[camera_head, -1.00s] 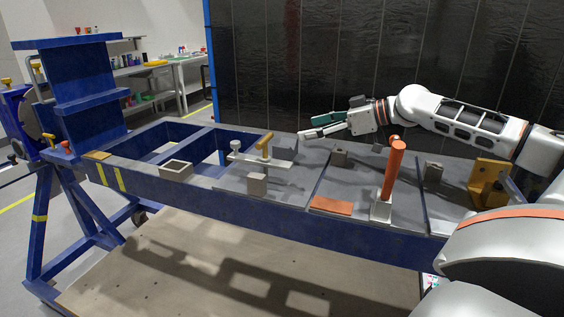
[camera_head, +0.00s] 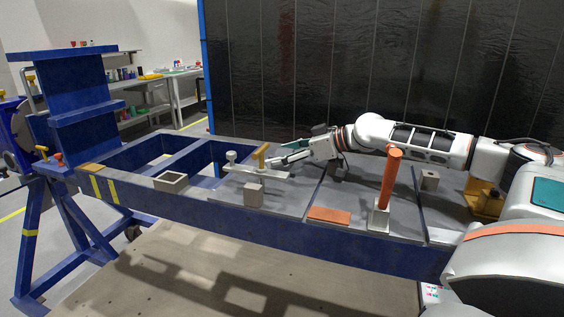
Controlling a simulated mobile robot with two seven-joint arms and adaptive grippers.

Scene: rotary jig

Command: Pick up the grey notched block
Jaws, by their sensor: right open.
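Several small grey blocks stand on the jig table, and I cannot tell for certain which is the notched one. One grey block (camera_head: 253,195) stands near the front edge, just in front of the clamp. Another grey block (camera_head: 429,180) stands to the right, behind the orange post. A third, partly hidden grey block (camera_head: 341,170) is below and behind my right gripper's body. My right gripper (camera_head: 279,155) comes in from the right, open and empty, pointing left. Its fingertips are close to the clamp's yellow handle; contact is unclear. My left gripper is out of view.
The toggle clamp (camera_head: 259,172) with a yellow handle lies by the fingertips. An orange post (camera_head: 390,180) stands upright on the right. A hollow square tube (camera_head: 171,181) and flat orange plate (camera_head: 329,215) are on the table. The blue frame (camera_head: 180,150) is open at left.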

